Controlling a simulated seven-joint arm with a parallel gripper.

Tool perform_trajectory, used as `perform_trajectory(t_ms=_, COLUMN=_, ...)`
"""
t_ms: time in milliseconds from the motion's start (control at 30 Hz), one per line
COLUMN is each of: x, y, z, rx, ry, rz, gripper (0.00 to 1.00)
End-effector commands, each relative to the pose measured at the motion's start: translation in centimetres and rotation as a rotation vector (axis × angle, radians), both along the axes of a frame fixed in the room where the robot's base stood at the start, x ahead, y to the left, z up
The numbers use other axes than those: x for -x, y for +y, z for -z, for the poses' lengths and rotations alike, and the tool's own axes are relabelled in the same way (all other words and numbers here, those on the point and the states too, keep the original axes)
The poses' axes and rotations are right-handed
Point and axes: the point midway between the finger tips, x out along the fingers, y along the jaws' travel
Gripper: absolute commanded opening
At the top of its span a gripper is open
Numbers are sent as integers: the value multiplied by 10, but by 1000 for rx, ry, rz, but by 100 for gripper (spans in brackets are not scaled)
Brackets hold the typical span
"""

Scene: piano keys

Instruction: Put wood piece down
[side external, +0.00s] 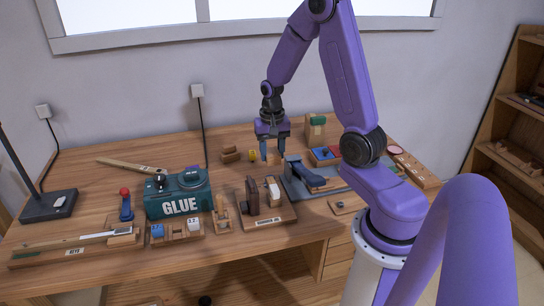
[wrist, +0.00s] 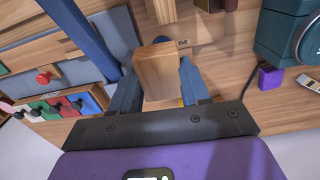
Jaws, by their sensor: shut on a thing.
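My gripper (wrist: 160,98) is shut on a light wood piece (wrist: 159,70), a block that shows between the two blue fingers in the wrist view. In the side view my purple and dark gripper (side external: 274,155) points down over the back middle of the table (side external: 330,236), left of the blue-grey mat. The wood piece is small there, between the fingertips. I cannot tell from these views whether its underside touches the table.
A teal glue machine (side external: 179,193) stands at left. A wooden stand with upright parts (side external: 265,218) is in front of my gripper. A dark blue tool (side external: 305,174) lies on the mat, close on the right. Small brown blocks (side external: 230,155) sit just left. The back left table is mostly clear.

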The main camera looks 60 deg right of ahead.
Motion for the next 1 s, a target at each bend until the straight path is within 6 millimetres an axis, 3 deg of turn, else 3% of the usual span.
perform_trajectory(t_ms=33, x=4, y=-19, z=0, rx=0, ry=-1, rz=7, gripper=17)
perform_trajectory(t_ms=200, x=22, y=-72, z=-1, rx=-1, ry=-1, rz=-12, gripper=17)
perform_trajectory(t_ms=333, x=35, y=-100, z=-2, rx=0, ry=-1, rz=-25, gripper=17)
perform_trajectory(t_ms=467, x=39, y=-114, z=-1, rx=0, ry=-1, rz=-36, gripper=17)
perform_trajectory(t_ms=1000, x=-28, y=-171, z=39, rx=-1, ry=0, rz=-38, gripper=17)
